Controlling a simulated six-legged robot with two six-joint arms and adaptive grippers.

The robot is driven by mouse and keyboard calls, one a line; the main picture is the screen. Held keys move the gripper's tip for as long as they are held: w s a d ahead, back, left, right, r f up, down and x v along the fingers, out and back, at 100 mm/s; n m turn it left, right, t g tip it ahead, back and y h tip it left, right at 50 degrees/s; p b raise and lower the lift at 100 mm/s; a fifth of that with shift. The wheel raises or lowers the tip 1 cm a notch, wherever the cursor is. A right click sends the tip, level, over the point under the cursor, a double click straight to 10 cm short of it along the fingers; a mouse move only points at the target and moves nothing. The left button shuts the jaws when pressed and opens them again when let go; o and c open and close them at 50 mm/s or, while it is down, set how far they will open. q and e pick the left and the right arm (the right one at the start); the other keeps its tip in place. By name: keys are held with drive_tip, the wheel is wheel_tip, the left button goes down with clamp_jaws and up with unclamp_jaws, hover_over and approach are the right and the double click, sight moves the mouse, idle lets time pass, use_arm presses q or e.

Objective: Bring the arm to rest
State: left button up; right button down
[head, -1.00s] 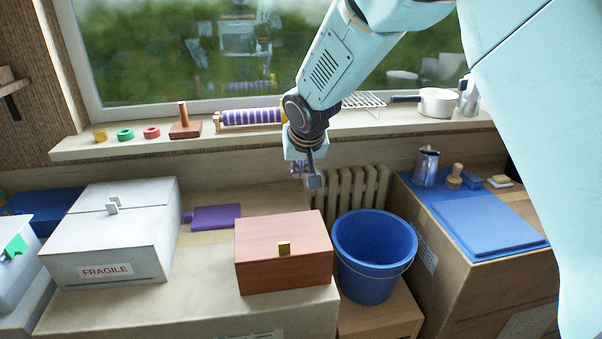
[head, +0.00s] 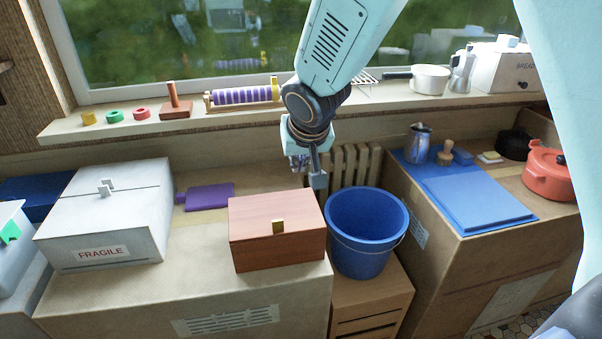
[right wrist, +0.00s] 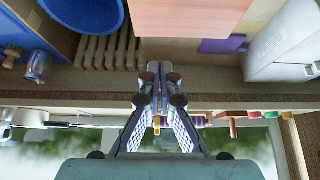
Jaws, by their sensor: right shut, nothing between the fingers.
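My right arm hangs down in front of the window in the head view. Its gripper (head: 312,172) is shut and empty, above and behind the wooden box with a brass catch (head: 277,232), near the radiator (head: 352,164). In the right wrist view the gripper's fingertips (right wrist: 159,70) meet with nothing between them, and they look apart from the box, radiator and sill. My left gripper shows in neither view.
A blue bucket (head: 366,235) stands right of the wooden box. A white box marked FRAGILE (head: 108,225) is at left. The window sill (head: 230,117) holds rings, a peg, a purple-striped roller and a white pan (head: 431,79). A red pot (head: 548,175) is at right.

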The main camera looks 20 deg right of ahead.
drive_tip(key=s+a+f+n+y+b, duration=0.1)
drive_tip(key=s+f, duration=0.7)
drive_tip(key=f, duration=0.3)
drive_tip(key=s+f+n+y+b, duration=0.1)
drive_tip(key=s+f+n+b, duration=0.1)
drive_tip(key=s+f, duration=0.7)
drive_tip(key=s+f+g+b, duration=0.1)
drive_tip(key=s+f+g, duration=0.2)
drive_tip(key=s+f, duration=0.4)
drive_tip(key=s+d+f+m+g+b, duration=0.1)
drive_tip(key=s+f+g, duration=0.2)
drive_tip(key=s+f, duration=0.5)
drive_tip(key=s, duration=0.5)
drive_tip(key=shift+s+d+h, duration=0.25)
drive_tip(key=shift+h, duration=0.15)
